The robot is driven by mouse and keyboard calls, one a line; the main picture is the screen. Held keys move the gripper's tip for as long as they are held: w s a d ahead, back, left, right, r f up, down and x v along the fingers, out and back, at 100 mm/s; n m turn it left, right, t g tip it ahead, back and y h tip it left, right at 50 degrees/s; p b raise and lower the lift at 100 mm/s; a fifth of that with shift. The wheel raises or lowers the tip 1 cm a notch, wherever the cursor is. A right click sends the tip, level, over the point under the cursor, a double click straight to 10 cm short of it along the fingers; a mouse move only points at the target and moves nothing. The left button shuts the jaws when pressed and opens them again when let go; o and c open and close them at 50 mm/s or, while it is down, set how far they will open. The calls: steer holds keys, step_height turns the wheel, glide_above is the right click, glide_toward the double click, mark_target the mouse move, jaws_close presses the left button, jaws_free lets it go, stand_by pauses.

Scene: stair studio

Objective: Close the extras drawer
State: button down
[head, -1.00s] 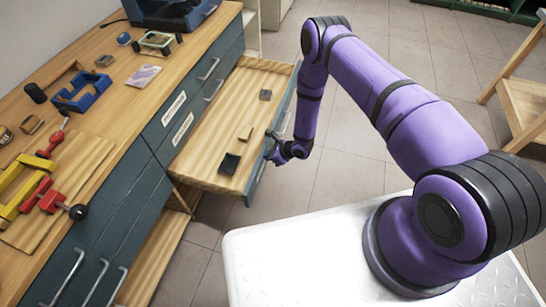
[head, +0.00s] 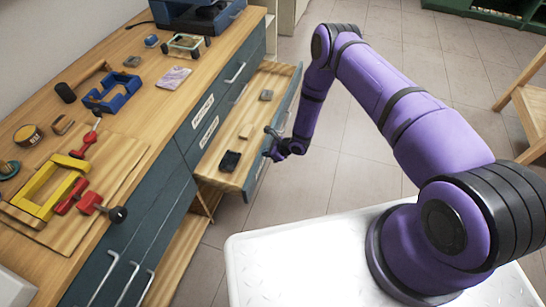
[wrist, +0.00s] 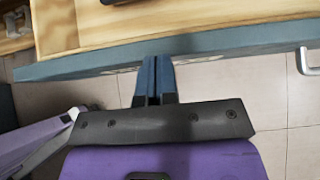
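The open drawer (head: 232,145), with a pale wooden inside and a blue-grey front, sticks out from the workbench; I take it as the extras drawer, but cannot read its label. Inside lie a dark block (head: 230,161), a small tan piece (head: 246,131) and a grey piece (head: 266,95). My gripper (head: 272,140) is at the outer side of the drawer front. In the wrist view my gripper (wrist: 158,75) has its fingers together, with their tips at the blue-grey drawer front (wrist: 225,45), seemingly against it. A pale handle (wrist: 307,62) on the front is off to the right.
The workbench top (head: 140,115) holds a blue vise-like tool (head: 112,92), a yellow clamp (head: 50,190), red-handled tools and a printer-like machine (head: 200,12). Two white labels mark the cabinet front. A wooden stool or shelf (head: 528,110) stands right. Tiled floor is clear beyond the drawer.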

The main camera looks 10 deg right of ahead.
steer(key=w+a, duration=0.3)
steer(key=a, duration=0.2)
steer(key=w+a, duration=0.3)
steer(key=a, duration=0.3)
steer(key=w+a, duration=0.3)
steer(key=a, duration=0.3)
steer(key=shift+w, duration=0.35)
steer(key=shift+d, duration=0.1)
